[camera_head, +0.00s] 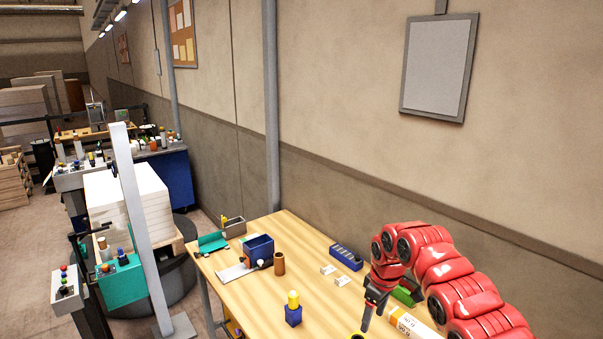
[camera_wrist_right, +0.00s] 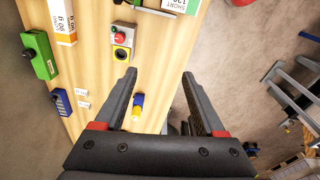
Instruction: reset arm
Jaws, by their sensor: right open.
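My right arm reaches in from the lower right in the head view, with its red links above the wooden table (camera_head: 243,300). My right gripper (camera_head: 372,312) points down over the right part of the table. In the right wrist view the two dark fingers of the right gripper (camera_wrist_right: 158,95) are spread wide with nothing between their tips. My left gripper is not in view.
On the table are a blue bin (camera_head: 259,248), a brown cup (camera_head: 279,264), a blue slotted block (camera_head: 346,257), a green item (camera_head: 408,291) and an orange-white box (camera_head: 413,326). A stack of white reams (camera_head: 150,205) stands left behind a grey post (camera_head: 140,225). The wall runs behind the table.

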